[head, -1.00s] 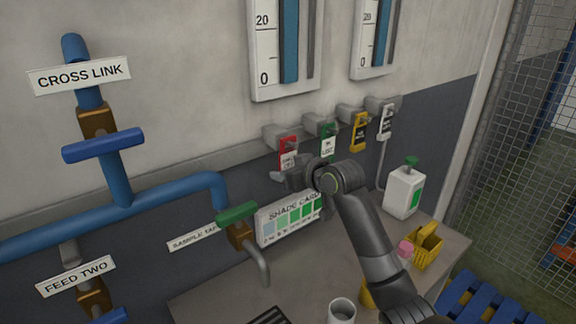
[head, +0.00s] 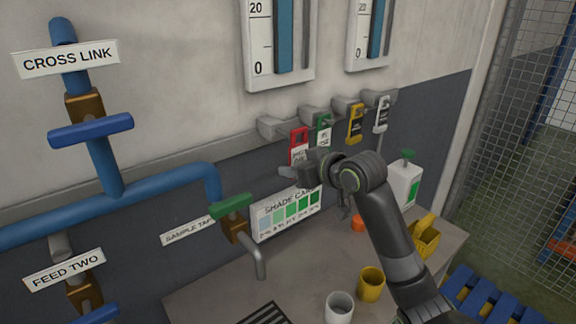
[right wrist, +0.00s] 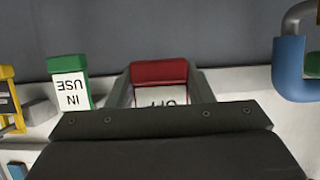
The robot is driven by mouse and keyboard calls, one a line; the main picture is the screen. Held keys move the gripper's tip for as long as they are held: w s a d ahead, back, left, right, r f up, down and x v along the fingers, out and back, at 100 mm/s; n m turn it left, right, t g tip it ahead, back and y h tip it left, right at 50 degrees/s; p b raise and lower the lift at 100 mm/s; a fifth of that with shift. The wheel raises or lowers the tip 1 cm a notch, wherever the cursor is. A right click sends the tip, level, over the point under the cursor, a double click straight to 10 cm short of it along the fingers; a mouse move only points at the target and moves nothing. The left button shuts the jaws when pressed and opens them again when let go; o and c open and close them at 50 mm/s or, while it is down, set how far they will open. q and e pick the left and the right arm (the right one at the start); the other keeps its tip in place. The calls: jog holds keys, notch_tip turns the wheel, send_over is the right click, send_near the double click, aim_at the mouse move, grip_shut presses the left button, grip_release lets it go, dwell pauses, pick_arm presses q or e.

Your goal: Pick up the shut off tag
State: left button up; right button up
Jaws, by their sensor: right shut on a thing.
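The red shut off tag (head: 298,143) is in the head view, beside and in front of the leftmost grey peg (head: 273,126). Its white label is partly covered by my gripper. My right gripper (head: 298,168) is shut on the tag's lower part. In the right wrist view the tag's red top (right wrist: 159,72) stands between the two fingers, with part of "OFF" showing upside down. My left gripper is not in view.
A green "IN USE" tag (head: 323,124), a yellow tag (head: 355,122) and a white tag (head: 381,114) hang to the right. Below are a shade card (head: 286,214), a yellow cup (head: 371,282), a white cup (head: 340,307) and a white bottle (head: 404,186). Blue pipes (head: 150,188) run at left.

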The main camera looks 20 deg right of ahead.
jog(key=s+d+b, duration=0.2)
jog(key=s+d, duration=0.2)
jog(key=s, duration=0.8)
jog(key=shift+d, duration=0.1)
jog(key=shift+w+r, duration=0.1)
jog(key=shift+r+p, duration=0.25)
jog(key=shift+p, duration=0.2)
jog(key=s+d+p, duration=0.2)
jog(key=s+p, duration=0.3)
jog(key=s, duration=0.1)
jog(key=shift+s+d+r, duration=0.2)
jog(key=shift+s, duration=0.15)
dwell(0.8)
